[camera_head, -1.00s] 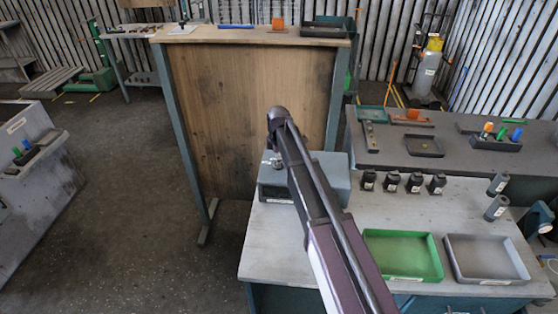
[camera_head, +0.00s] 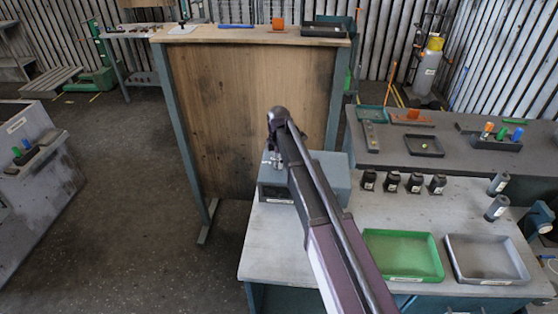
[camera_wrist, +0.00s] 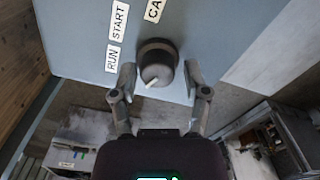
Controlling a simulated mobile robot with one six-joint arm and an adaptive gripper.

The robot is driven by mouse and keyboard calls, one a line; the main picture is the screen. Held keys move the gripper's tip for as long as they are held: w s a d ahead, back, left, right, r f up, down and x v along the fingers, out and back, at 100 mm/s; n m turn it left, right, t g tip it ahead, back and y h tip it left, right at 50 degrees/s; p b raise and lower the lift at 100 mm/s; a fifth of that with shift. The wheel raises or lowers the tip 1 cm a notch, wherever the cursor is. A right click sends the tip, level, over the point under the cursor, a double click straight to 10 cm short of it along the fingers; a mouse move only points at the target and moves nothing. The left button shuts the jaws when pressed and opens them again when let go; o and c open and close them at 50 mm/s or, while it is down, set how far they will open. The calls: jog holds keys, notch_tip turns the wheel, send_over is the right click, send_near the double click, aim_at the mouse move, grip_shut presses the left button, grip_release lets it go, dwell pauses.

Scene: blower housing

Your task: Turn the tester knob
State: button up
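The tester (camera_head: 335,175) is a grey-blue box at the back left of the light workbench, partly hidden by my arm in the head view. In the wrist view its panel (camera_wrist: 220,40) bears labels with RUN, START and a cut-off one beginning CA. The dark round tester knob (camera_wrist: 157,62) has a grey face with a white pointer mark toward the lower left. My gripper (camera_wrist: 159,70) is open, with one finger on each side of the knob and a visible gap to each. In the head view my gripper (camera_head: 271,160) is small at the tester's left end.
The workbench (camera_head: 300,250) also holds several black parts (camera_head: 391,181), two grey cylinders (camera_head: 497,195), a green tray (camera_head: 402,255) and a grey tray (camera_head: 487,260). A tall wooden-panelled bench (camera_head: 245,110) stands just behind the tester. Open floor (camera_head: 130,220) lies to the left.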

jog(key=shift+w+m, duration=0.1)
jog(key=shift+m, duration=0.3)
dwell(0.3)
